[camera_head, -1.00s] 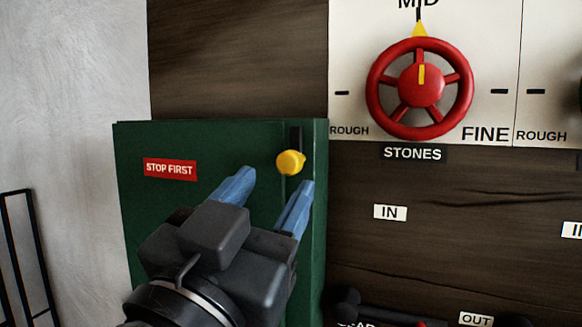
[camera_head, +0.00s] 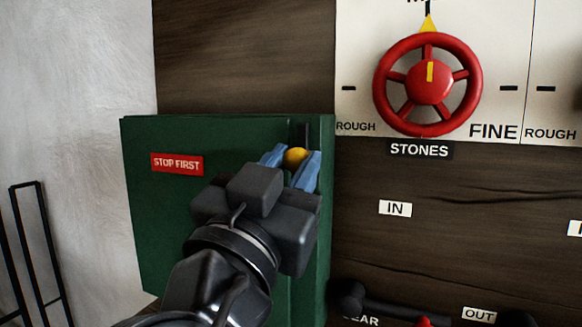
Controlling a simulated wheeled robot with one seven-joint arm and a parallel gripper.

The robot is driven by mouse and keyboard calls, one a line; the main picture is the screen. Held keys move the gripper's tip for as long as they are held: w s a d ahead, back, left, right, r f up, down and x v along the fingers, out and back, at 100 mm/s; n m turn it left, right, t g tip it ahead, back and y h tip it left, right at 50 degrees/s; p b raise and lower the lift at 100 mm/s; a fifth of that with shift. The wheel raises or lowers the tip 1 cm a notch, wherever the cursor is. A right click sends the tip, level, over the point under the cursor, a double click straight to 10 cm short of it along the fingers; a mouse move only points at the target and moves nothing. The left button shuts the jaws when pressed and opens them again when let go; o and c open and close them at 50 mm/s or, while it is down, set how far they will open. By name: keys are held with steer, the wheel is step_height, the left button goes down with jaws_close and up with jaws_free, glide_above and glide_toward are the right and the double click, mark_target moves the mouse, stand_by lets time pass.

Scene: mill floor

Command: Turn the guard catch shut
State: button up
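The guard is a green box (camera_head: 160,225) on the dark wooden wall, with a red "STOP FIRST" label (camera_head: 177,164). Its catch has a yellow knob (camera_head: 296,157) near the top right of the green face, with a dark upright strip (camera_head: 308,134) just above it. My gripper (camera_head: 293,163) is at the knob, its two blue fingers on either side of it. The left finger looks very close to the knob; I cannot tell whether either finger touches it. The lower part of the catch is hidden behind my gripper.
A red handwheel (camera_head: 428,84) over the "STONES" label (camera_head: 419,150) is up and right of the box. A dark lever (camera_head: 385,307) is low on the right by the "OUT" plate (camera_head: 478,314). A black frame (camera_head: 40,245) stands at left.

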jaws_close()
steer(key=shift+n, duration=0.4)
steer(key=n+y+p, duration=0.1)
steer(key=n, duration=0.1)
steer(key=n+y+p, duration=0.1)
steer(key=n+p, duration=0.1)
steer(key=n+y+p, duration=0.1)
steer(key=n+p, duration=0.1)
steer(key=shift+d+r+t+y, duration=0.15)
steer(key=shift+r+t+y, duration=0.15)
steer(key=shift+r+y, duration=0.1)
steer(key=n+y+p, duration=0.1)
steer(key=n+p, duration=0.2)
steer(key=p, duration=0.1)
steer(key=n+g+y+p, duration=0.1)
steer(key=n+y+p, duration=0.1)
steer(key=n+p, duration=0.2)
steer(key=shift+d+r+n, duration=0.1)
steer(key=shift+r+n, duration=0.05)
steer(key=shift+n, duration=0.15)
steer(key=n+g+y+p, duration=0.1)
steer(key=n+p, duration=0.3)
steer(key=p, duration=0.1)
steer(key=shift+s, duration=0.1)
steer(key=shift+f+n+g+p, duration=0.15)
steer(key=shift+n+g+p, duration=0.25)
steer(key=shift+n, duration=0.6)
steer(key=shift+f+n+g+p, duration=0.1)
steer(key=shift+n+g+p, duration=0.25)
steer(key=shift+n, duration=0.65)
